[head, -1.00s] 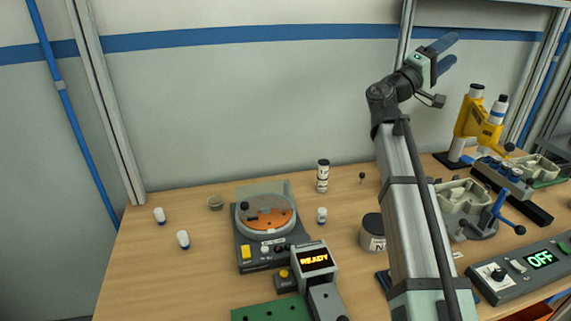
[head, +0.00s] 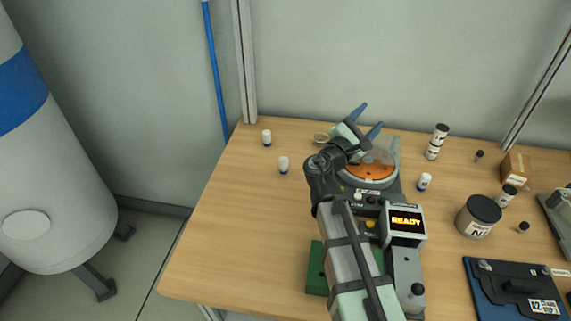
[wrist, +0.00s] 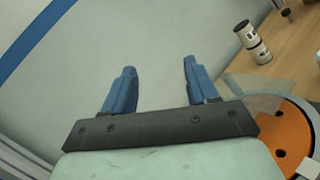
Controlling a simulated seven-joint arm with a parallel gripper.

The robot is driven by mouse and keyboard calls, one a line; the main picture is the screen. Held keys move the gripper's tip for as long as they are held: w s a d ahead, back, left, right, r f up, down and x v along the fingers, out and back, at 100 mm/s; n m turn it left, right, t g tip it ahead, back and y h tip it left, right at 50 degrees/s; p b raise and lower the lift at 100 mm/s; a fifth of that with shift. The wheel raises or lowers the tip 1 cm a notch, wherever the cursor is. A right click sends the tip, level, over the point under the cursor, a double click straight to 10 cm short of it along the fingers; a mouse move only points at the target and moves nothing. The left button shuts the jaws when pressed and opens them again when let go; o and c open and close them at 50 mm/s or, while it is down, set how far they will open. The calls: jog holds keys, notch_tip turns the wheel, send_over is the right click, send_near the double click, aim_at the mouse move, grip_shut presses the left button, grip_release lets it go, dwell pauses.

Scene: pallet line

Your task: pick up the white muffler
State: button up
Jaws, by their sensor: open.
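I cannot tell which is the muffler. My gripper (head: 367,121) is open and raised, seen in front of the wall and the disc's back edge. In the wrist view my gripper (wrist: 158,68) has its blue fingers apart, with only wall between them.
The orange-disc machine (head: 372,171) with its READY display (head: 406,221) stands beside my arm. A tall black-and-white container (head: 437,141) and a dark jar (head: 478,217) are to the right.

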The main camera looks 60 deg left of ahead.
jog(key=s+a+f+n+g+y, duration=0.1)
jog(key=s+a+f+n+y, duration=0.1)
jog(key=s+f+n, duration=0.3)
jog(key=s+a+f+n+g+y, duration=0.1)
jog(key=s+a+f+y, duration=0.15)
jog(key=s, duration=0.45)
jog(key=n+g+y, duration=0.2)
jog(key=n+g, duration=0.2)
jog(key=n, duration=0.3)
send_near(282, 162)
jog(key=shift+s+d+f, duration=0.1)
jog(key=shift+s+d, duration=0.2)
jog(key=shift+d, duration=0.15)
jog(key=shift+s+d+f, duration=0.15)
jog(key=shift+s+d, duration=0.1)
jog(key=shift+d, duration=0.25)
jog(key=shift+s+a+f+y, duration=0.1)
jog(key=shift+s+y, duration=0.05)
jog(key=shift+y, duration=0.2)
jog(key=x, duration=0.7)
jog(key=shift+a+f, duration=0.1)
jog(key=shift+a, duration=0.05)
jog(key=shift+x, duration=3.25)
jog(key=c, duration=1)
